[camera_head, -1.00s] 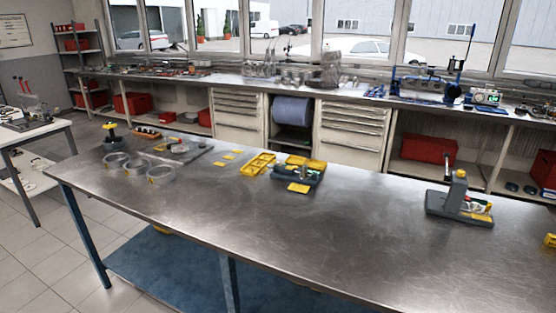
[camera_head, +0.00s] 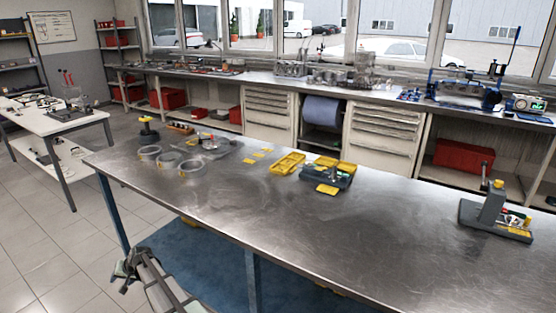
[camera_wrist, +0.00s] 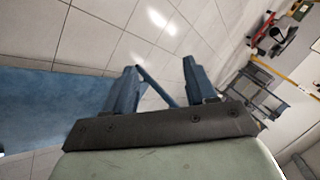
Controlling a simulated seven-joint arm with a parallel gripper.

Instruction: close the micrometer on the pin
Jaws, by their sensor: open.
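My gripper (camera_head: 130,268) is low at the lower left of the head view, in front of the steel bench and below its top. In the wrist view my gripper (camera_wrist: 160,85) is open, with nothing held between its fingers; tiled floor shows beyond. A grey stand with a yellow knob (camera_head: 492,210) is on the right of the bench top. A dark case (camera_head: 340,180) with small parts lies near the middle. I cannot tell the micrometer or the pin for certain at this size. My gripper is far from both the stand and the case.
The bench (camera_head: 300,225) has clear room between the case and the stand. Several clear rings (camera_head: 190,168), a yellow tray (camera_head: 288,163) and yellow cards lie on its left half. A blue shelf (camera_head: 215,262) is under the bench. A white table (camera_head: 60,120) stands at left.

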